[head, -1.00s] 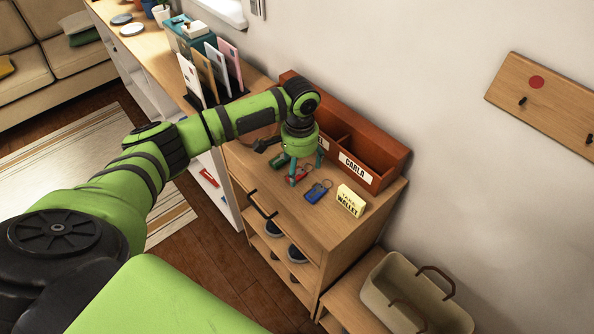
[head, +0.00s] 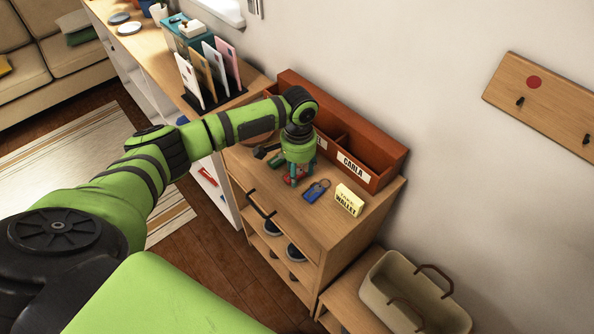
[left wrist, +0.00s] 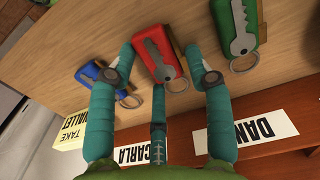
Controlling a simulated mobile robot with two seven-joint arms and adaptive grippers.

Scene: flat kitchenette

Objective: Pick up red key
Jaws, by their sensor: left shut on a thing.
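The red key (head: 293,180) has a red fob with a grey key and ring. It lies on the wooden cabinet top and is partly hidden by my left gripper (head: 298,176), which points down over it. In the left wrist view the red key (left wrist: 153,42) shows between the teal fingers of my left gripper (left wrist: 163,66). The gripper is shut on it. My right gripper is not in view.
A blue key (head: 316,191) and a green key (head: 277,161) lie close on either side. A yellow "take wallet" block (head: 348,200) stands farther right. A reddish-brown organizer (head: 384,181) with name labels stands behind, against the wall.

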